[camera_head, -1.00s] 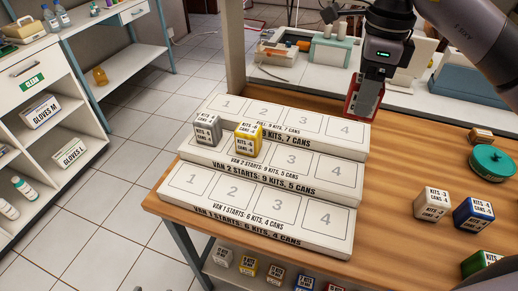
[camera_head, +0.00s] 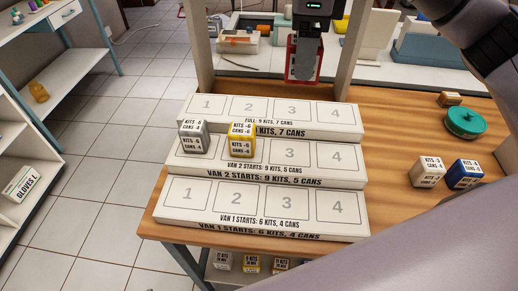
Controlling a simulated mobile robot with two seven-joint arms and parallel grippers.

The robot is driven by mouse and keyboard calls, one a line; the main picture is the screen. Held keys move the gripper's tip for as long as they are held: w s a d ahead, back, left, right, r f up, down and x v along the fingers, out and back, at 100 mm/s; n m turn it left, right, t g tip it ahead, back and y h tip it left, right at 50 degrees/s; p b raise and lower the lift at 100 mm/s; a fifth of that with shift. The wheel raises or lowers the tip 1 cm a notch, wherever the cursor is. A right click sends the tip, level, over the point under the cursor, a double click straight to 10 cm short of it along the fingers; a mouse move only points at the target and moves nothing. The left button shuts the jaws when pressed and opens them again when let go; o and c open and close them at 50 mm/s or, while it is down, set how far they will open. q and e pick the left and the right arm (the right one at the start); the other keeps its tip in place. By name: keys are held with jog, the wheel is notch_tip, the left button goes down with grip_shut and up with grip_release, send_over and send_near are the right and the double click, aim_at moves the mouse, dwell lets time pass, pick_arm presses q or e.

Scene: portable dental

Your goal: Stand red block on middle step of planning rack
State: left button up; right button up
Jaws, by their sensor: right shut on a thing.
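My right gripper (camera_head: 305,62) is at the top centre, shut on the red block (camera_head: 289,62). The gripper hides most of the block, leaving red edges visible. They are above the back of the stepped white planning rack (camera_head: 270,185). On the rack's middle step (camera_head: 345,181), a grey block (camera_head: 193,138) stands at place 1 and a yellow block (camera_head: 242,141) at place 2. Places 3 and 4 there are bare. The top step (camera_head: 300,131) and bottom step (camera_head: 300,230) are bare. My left gripper is not in view.
A white block (camera_head: 427,172), a blue block (camera_head: 465,174) and a round green tin (camera_head: 465,123) stand on the wooden table (camera_head: 395,130) to the right. A wooden post (camera_head: 197,45) rises behind the rack's left end. My grey arm covers the lower right.

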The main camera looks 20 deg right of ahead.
jog(key=shift+a+f, duration=0.1)
jog(key=shift+f, duration=0.15)
notch_tip(320, 180, down, 20)
jog(key=shift+r+b, duration=0.25)
jog(key=shift+b, duration=0.05)
jog(key=shift+f, duration=0.2)
jog(key=o, duration=0.8)
jog(key=shift+r, duration=0.1)
